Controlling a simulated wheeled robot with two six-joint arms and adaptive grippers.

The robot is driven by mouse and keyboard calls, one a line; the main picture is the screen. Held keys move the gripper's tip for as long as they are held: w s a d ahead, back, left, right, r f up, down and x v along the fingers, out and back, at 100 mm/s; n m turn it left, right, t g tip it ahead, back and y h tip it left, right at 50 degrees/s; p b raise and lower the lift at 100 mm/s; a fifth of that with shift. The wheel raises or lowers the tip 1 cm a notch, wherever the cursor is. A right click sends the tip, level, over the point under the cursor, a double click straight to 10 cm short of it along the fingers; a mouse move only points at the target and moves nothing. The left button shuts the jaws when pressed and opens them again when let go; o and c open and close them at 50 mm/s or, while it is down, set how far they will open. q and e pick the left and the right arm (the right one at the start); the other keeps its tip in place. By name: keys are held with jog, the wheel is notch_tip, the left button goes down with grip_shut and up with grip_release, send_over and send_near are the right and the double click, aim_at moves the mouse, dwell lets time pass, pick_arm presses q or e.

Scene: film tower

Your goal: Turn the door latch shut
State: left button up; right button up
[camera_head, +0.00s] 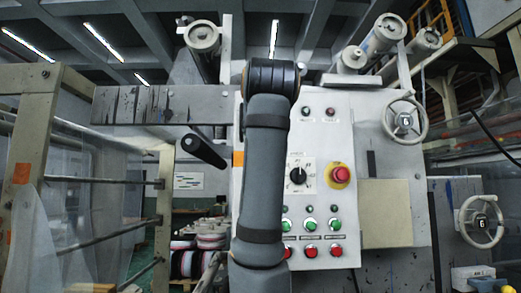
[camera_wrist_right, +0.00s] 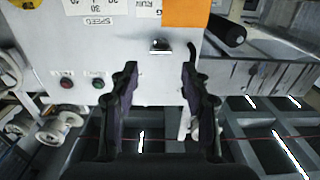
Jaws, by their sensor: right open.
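A small dark, shiny latch (camera_wrist_right: 160,46) sits on the pale door of the control panel (camera_wrist_right: 120,38), beside an orange label (camera_wrist_right: 187,13) in the right wrist view, which looks upside down. My right gripper (camera_wrist_right: 158,78) is open, with its two dark fingers apart and the latch just beyond the gap between their tips. Nothing is between the fingers. In the head view my right arm stands in front of the control panel (camera_head: 330,130) and hides the latch and the gripper. My left gripper is not in view.
A black handle (camera_head: 205,151) sticks out left of the panel; it also shows in the wrist view (camera_wrist_right: 226,30). The panel carries a black dial (camera_head: 298,176), a red emergency button (camera_head: 340,174) and several coloured buttons. A handwheel (camera_head: 405,120) is on the right.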

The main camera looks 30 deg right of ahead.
jog(key=p+x, duration=0.4)
jog(key=x, duration=0.5)
jog(key=shift+r+p, duration=0.3)
jog(key=shift+r, duration=0.15)
jog(key=shift+a, duration=0.15)
jog(key=c, duration=0.9)
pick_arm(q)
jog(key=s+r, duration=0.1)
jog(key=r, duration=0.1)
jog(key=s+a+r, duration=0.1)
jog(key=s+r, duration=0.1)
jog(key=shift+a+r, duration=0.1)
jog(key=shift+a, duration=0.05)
